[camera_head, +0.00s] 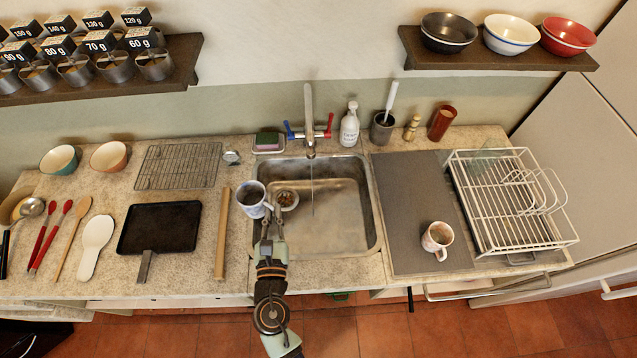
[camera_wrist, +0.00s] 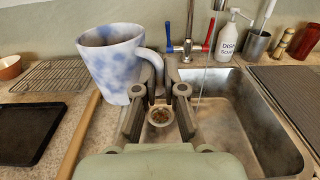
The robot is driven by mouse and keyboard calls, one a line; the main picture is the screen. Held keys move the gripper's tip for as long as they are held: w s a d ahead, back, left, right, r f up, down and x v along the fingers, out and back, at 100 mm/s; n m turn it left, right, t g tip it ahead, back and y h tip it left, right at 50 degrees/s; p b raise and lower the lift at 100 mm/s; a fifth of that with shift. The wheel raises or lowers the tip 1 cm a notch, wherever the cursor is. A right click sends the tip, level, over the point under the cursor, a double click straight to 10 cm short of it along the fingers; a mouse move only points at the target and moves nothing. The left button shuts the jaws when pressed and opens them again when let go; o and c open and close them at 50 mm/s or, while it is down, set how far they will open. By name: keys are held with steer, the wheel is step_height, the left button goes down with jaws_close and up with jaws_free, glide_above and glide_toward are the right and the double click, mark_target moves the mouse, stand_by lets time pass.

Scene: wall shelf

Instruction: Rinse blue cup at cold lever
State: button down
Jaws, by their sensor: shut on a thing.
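The blue-and-white cup (camera_head: 251,198) is upright above the sink's left rim; it is large at the left of the wrist view (camera_wrist: 112,65). My gripper (camera_head: 267,216) is shut on its handle, seen between the fingers in the wrist view (camera_wrist: 161,88). The tap (camera_head: 309,120) stands behind the sink (camera_head: 335,245). Its blue cold lever (camera_head: 290,130) is on the left and its red lever (camera_head: 329,126) on the right. A thin stream of water (camera_head: 312,190) falls from the spout into the sink, right of the cup. The cup is apart from the stream.
A strainer (camera_head: 289,206) sits in the sink under the gripper. A soap bottle (camera_head: 349,125) and a sponge dish (camera_head: 267,142) flank the tap. A rolling pin (camera_head: 222,234) lies left of the sink. A patterned mug (camera_head: 437,239) stands on the grey mat (camera_head: 410,190) near the dish rack (camera_head: 505,245).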

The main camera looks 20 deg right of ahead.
steer(key=shift+a, duration=0.15)
steer(key=shift+w+a, duration=0.2)
steer(key=shift+a, duration=0.3)
steer(key=shift+s, duration=0.1)
steer(key=v, duration=0.8)
steer(key=shift+d+p, duration=0.3)
steer(key=shift+p, duration=0.15)
steer(key=shift+r, duration=0.15)
stand_by(1.1)
steer(key=s+a+r+p, duration=0.1)
steer(key=s+r+p, duration=0.2)
steer(key=s+p, duration=0.1)
steer(key=shift+s+r, duration=0.4)
steer(key=shift+s, duration=0.05)
